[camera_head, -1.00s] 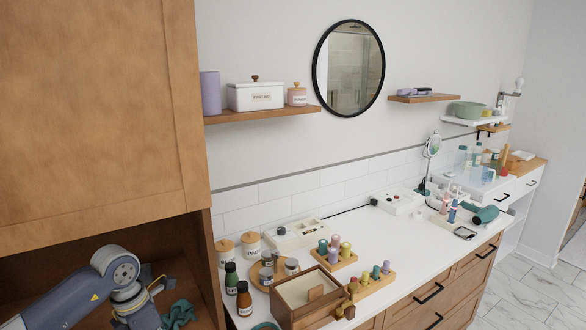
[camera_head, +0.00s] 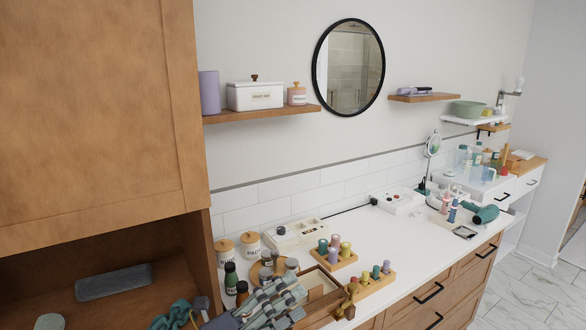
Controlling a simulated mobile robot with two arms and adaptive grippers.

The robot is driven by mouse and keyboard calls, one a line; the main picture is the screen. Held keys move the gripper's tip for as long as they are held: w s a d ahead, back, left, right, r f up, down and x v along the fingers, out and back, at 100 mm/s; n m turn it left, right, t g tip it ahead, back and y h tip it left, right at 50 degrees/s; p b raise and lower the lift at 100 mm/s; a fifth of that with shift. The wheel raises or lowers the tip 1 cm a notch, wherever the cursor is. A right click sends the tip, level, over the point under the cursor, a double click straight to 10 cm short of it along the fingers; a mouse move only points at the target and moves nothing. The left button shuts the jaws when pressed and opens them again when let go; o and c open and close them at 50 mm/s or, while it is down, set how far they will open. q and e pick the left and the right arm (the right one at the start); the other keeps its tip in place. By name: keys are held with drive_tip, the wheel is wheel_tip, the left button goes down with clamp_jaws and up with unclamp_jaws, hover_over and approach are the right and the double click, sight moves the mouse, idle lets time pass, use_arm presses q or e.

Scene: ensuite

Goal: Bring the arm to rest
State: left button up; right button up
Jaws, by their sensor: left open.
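My left gripper (camera_head: 278,298) is in the lower middle of the head view, with its jaws open. It appears in front of the wooden box (camera_head: 322,283) at the near left end of the white counter (camera_head: 385,245) and hides part of it. I see nothing between its fingers. Whether it touches the box cannot be told. Most of the left arm is out of the frame. My right gripper is not in view.
A wooden cabinet (camera_head: 95,110) stands at the left; its open bay holds a grey case (camera_head: 114,282) and teal cloth (camera_head: 172,316). The counter's middle is clear.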

use_arm(q)
drive_tip(key=w+a+f+n+t+y, duration=0.25)
drive_tip(key=a+n+t+y, duration=0.75)
drive_tip(key=n, duration=0.8)
drive_tip(key=s+a+f+n+g+y, duration=0.3)
drive_tip(key=a+f+n+y, duration=0.15)
drive_tip(key=f, duration=0.25)
drive_tip(key=s+a+f+n+g+y, duration=0.3)
drive_tip(key=a+f+n+g+y, duration=0.15)
drive_tip(key=a+f, duration=0.2)
drive_tip(key=s+d+f+n+g+h, duration=0.1)
drive_tip(key=s+f+n+g, duration=0.25)
drive_tip(key=s+f, duration=0.5)
drive_tip(key=s+f+n+g, duration=0.2)
drive_tip(key=s+f+g, duration=0.3)
drive_tip(key=s, duration=0.7)
wheel_tip(320, 180, down, 28)
drive_tip(key=s+g, duration=0.2)
drive_tip(key=s, duration=0.1)
drive_tip(key=s+a+f+g+b, duration=0.1)
drive_tip(key=s+a+f, duration=0.1)
drive_tip(key=s+f, duration=1.3)
drive_tip(key=shift+s+a+f+m, duration=0.15)
drive_tip(key=shift+s+a+m, duration=0.3)
drive_tip(key=shift+s, duration=0.2)
